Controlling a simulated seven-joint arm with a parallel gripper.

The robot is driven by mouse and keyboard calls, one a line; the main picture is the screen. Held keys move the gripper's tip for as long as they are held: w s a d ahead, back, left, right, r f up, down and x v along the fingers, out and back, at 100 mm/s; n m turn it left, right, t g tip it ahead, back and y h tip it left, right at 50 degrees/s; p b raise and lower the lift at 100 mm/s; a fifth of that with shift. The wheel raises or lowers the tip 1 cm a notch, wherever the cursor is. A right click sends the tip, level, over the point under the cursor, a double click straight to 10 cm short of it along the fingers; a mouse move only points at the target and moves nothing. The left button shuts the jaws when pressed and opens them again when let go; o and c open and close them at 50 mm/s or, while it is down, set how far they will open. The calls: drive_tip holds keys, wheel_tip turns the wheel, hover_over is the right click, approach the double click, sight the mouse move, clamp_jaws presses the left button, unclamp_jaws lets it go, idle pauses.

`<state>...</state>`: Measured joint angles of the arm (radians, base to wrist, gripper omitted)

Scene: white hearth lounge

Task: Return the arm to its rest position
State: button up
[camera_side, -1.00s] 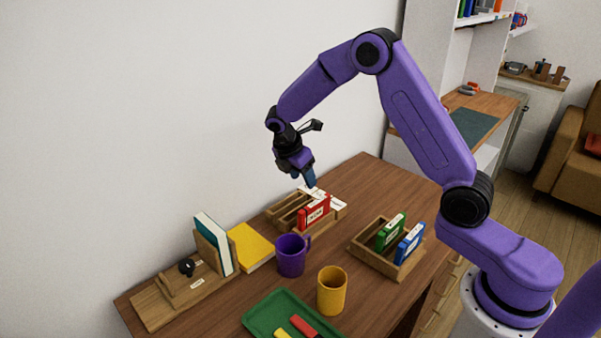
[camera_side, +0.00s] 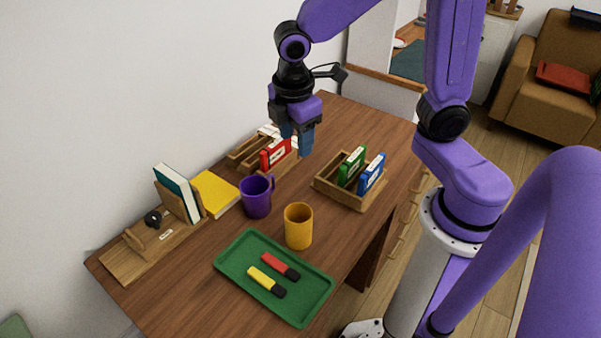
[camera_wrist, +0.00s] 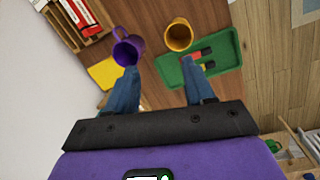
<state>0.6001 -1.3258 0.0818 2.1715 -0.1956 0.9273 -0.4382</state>
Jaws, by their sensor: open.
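My gripper (camera_side: 297,142) hangs above the back part of the wooden desk (camera_side: 330,262), its blue fingers pointing down. It is open and empty. In the wrist view its two fingers (camera_wrist: 160,92) stand well apart with nothing between them. In the side view the gripper is near a red cartridge-like case (camera_side: 275,153) in a wooden rack (camera_side: 245,158); I cannot tell the exact height gap. My purple arm reaches over the desk from the right.
A purple mug (camera_side: 256,197), a yellow cup (camera_side: 298,227) and a green tray (camera_side: 232,262) with two markers stand in front. A wooden box (camera_side: 350,198) holds green and blue cases. A yellow book (camera_side: 217,193) and a bookend (camera_side: 160,240) are left.

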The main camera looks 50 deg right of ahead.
drive_tip(key=s+d+m+y, duration=0.2)
drive_tip(key=s, duration=1.5)
drive_tip(key=shift+d+r+g, duration=0.35)
drive_tip(key=shift+r+g, duration=0.05)
drive_tip(key=shift+o, duration=0.3)
